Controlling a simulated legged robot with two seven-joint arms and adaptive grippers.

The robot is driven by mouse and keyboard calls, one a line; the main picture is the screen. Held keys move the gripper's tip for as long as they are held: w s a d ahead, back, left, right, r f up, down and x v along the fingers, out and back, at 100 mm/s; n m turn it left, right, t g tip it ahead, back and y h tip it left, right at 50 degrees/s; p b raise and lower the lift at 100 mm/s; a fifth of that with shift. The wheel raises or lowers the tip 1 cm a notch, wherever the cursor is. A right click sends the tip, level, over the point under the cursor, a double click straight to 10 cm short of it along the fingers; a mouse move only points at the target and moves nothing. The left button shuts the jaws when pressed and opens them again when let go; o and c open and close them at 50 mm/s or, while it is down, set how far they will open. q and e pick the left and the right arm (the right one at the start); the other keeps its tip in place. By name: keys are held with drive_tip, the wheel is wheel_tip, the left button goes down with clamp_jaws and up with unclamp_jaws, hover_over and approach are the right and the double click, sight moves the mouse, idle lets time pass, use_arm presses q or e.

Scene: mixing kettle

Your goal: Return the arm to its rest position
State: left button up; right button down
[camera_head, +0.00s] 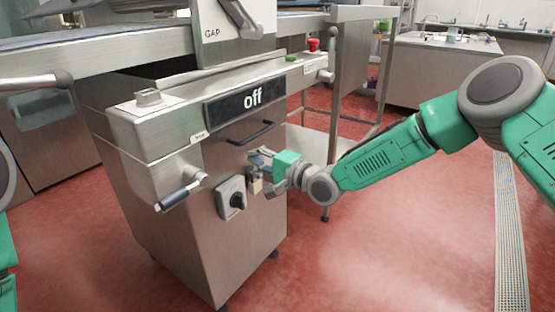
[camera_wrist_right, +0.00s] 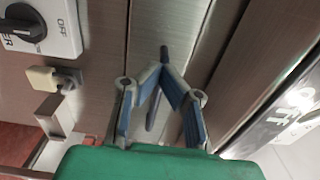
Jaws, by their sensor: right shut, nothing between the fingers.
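My right arm (camera_head: 385,158) reaches in from the right in the head view, bent toward the front of the steel kettle cabinet (camera_head: 180,240). My right gripper (camera_head: 256,154) is shut and empty, close in front of the cabinet, just below the dark bar handle (camera_head: 252,133). In the wrist view, the fingers (camera_wrist_right: 163,68) come together at their tips over the steel front, where a dark bar shows behind them; contact cannot be told. Only a green part of my left arm (camera_head: 6,245) shows at the left edge, and its gripper is out of view.
The cabinet has a display (camera_head: 248,100) reading "off", a rotary switch (camera_head: 232,198), a black-gripped lever (camera_head: 180,192), a green button (camera_head: 291,57) and a red knob (camera_head: 313,44). A steel table (camera_head: 430,75) stands behind. Red floor (camera_head: 400,240) is clear at the lower right.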

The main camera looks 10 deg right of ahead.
drive_tip(key=s+d+f+n+g+h+p, duration=0.1)
drive_tip(key=s+f+n+g+h+p, duration=0.1)
drive_tip(key=s+f, duration=0.55)
drive_tip(key=s+f+n+g+h+p, duration=0.1)
drive_tip(key=s+f+n+g+p, duration=0.3)
drive_tip(key=s, duration=0.7)
drive_tip(key=s+d+f+m+g+h+b, duration=0.1)
drive_tip(key=s+f+h, duration=0.1)
drive_tip(key=s+f, duration=0.6)
use_arm(q)
wheel_tip(320, 180, up, 8)
drive_tip(key=a+p, duration=0.1)
drive_tip(key=p, duration=0.2)
drive_tip(key=shift+a, duration=0.15)
use_arm(e)
drive_tip(key=s+d+n+g+h, duration=0.3)
drive_tip(key=s+d, duration=0.4)
drive_tip(key=s, duration=0.4)
drive_tip(key=s+d+n+g+h, duration=0.2)
drive_tip(key=s+d, duration=0.5)
drive_tip(key=s, duration=0.4)
drive_tip(key=shift+s+d+f+n+g+h, duration=0.2)
drive_tip(key=shift+s+n+g+h, duration=0.2)
drive_tip(key=shift+g+h, duration=0.3)
